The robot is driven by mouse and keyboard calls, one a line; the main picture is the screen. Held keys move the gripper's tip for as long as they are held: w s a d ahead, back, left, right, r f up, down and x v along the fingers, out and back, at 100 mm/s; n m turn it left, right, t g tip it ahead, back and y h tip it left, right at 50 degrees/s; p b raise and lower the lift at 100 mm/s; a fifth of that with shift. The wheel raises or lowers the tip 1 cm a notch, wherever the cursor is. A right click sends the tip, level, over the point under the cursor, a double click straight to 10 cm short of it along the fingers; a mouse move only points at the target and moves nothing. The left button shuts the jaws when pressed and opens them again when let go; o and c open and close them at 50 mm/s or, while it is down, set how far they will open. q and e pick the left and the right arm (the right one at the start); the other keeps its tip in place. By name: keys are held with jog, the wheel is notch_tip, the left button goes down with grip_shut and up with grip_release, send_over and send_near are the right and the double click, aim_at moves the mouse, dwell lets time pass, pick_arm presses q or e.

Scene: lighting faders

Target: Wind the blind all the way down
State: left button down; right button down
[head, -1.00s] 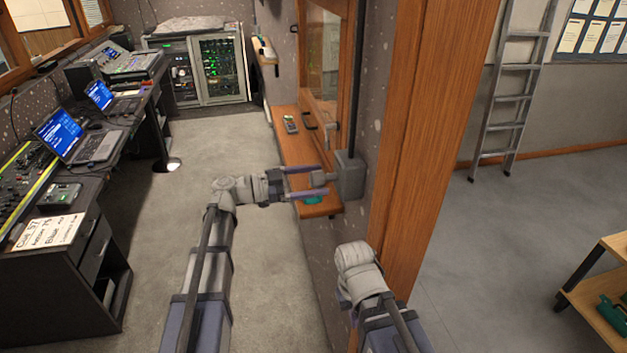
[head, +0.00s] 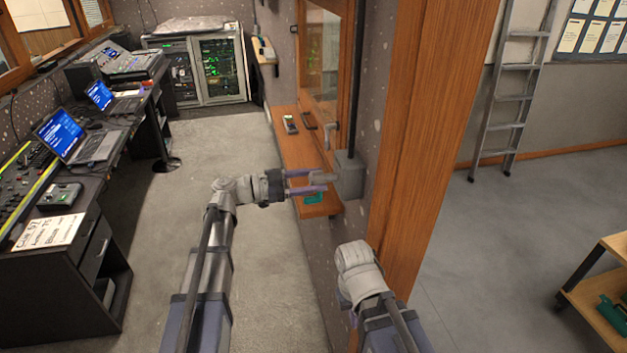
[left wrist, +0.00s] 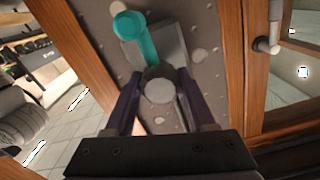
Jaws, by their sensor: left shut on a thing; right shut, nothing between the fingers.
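A grey winder box (head: 348,175) is fixed to the speckled wall below a dark upright rod. My left gripper (head: 322,182) reaches it from the left and is shut on its grey round hub (left wrist: 160,91). A teal crank handle (left wrist: 129,25) stands out beside the hub in the left wrist view, clear of the fingers. In the head view the teal handle (head: 314,198) shows just below the fingers. My right arm is at the lower middle, but its fingers are hidden. I cannot make out the blind itself.
A wooden shelf (head: 290,150) with small devices runs along the wall under the window (head: 321,50). A wooden post (head: 415,150) stands right of the box. Desks with laptops (head: 85,145) line the left side.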

dwell(0.4)
pick_arm(q)
jog(key=shift+m, duration=3.4)
jog(key=shift+c, duration=1.2)
grip_release()
jog(key=v, duration=0.8)
